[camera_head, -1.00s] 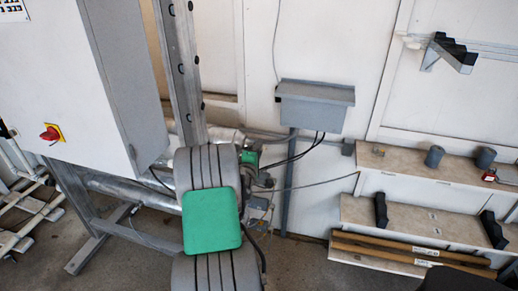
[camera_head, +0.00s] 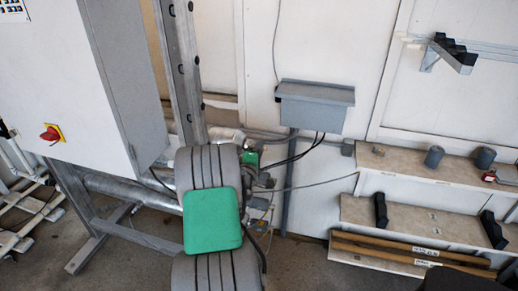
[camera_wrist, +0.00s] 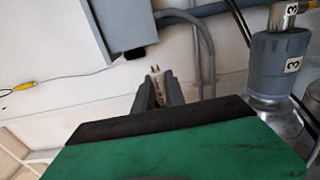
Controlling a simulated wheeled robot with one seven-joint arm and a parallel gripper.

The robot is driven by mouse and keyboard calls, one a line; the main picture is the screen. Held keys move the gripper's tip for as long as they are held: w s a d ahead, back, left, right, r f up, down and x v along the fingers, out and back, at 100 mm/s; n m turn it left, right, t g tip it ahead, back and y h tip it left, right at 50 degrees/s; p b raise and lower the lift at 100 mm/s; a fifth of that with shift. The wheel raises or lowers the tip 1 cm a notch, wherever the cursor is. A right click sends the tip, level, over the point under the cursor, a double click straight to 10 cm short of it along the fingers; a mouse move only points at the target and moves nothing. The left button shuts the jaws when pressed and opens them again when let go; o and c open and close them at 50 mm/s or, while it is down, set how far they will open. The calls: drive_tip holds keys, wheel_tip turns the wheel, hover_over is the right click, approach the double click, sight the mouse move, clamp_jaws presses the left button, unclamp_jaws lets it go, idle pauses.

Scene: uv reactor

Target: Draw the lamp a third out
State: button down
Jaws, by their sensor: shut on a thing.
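In the wrist view my gripper (camera_wrist: 157,84) shows as two grey fingers beyond the green and black wrist cover. The fingers are shut on a pale end piece with two thin pins, which looks like the end of the lamp (camera_wrist: 155,73). The rest of the lamp is hidden, so I cannot tell how far out it sits. In the head view my own arm hides the gripper and lamp. A shiny steel tube (camera_head: 135,190), likely the reactor, runs behind my arm.
A grey fitting labelled 3 (camera_wrist: 280,50) stands close at the right in the wrist view. A white cabinet with a red switch (camera_head: 50,134) is at the left. A grey wall box (camera_head: 315,105) hangs behind, with cables below. A stepped shelf (camera_head: 410,215) stands at the right.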

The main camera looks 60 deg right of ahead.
drive_tip(key=s+p, duration=0.1)
drive_tip(key=s, duration=0.1)
drive_tip(key=s+d+p, duration=0.1)
drive_tip(key=s+p, duration=0.1)
drive_tip(key=s, duration=0.1)
drive_tip(key=shift+s+d+r+p, duration=0.1)
drive_tip(key=shift+s+r+p, duration=0.05)
drive_tip(key=shift+s+p, duration=0.2)
drive_tip(key=s+p, duration=0.4)
drive_tip(key=p, duration=0.1)
drive_tip(key=s+d+p, duration=0.1)
drive_tip(key=s+p, duration=0.1)
drive_tip(key=p, duration=0.1)
drive_tip(key=shift+r, duration=0.1)
drive_tip(key=shift+w, duration=0.15)
